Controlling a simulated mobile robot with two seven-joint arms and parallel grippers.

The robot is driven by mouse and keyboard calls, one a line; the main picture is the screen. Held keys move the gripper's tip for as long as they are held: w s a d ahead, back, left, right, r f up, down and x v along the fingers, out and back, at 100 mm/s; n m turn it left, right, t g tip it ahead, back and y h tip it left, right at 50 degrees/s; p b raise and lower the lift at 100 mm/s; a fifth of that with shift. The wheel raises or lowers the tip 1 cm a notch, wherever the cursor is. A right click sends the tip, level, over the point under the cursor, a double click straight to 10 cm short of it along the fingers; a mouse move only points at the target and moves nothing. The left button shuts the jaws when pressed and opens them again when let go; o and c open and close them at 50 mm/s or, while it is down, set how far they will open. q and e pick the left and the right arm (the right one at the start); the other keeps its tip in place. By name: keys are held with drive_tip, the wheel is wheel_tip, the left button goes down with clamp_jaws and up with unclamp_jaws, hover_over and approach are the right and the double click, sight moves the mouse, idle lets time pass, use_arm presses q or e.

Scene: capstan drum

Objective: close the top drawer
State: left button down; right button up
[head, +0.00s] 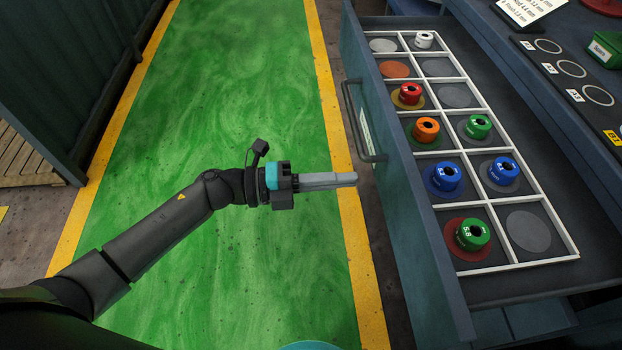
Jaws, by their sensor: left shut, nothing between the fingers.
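The top drawer (577,259) is pulled out on the right side of the head view, showing its white-divided compartments. Its handle (378,140) is a dark bar on the front panel, facing left. My left gripper (354,179) is shut and empty, with its fingertips pointing right toward the drawer front. In the picture the tips lie just left of the handle's near end, with a small gap to the front panel. My right gripper is not in view.
The drawer holds several coloured drums, such as a red one (411,93) and a green one (473,234). A blue workbench (560,95) stands behind it, with a green box (605,49) on top. The green floor lane (240,90) is clear.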

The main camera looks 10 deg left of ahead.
sight(389, 176)
use_arm(q)
drive_tip(key=x, duration=0.4)
drive_tip(key=shift+w+d, duration=0.1)
drive_tip(key=shift+d, duration=0.05)
drive_tip(key=shift+w+d, duration=0.2)
drive_tip(key=shift+d, duration=0.35)
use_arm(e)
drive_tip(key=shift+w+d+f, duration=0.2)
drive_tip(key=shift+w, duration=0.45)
use_arm(q)
drive_tip(key=shift+d, duration=0.1)
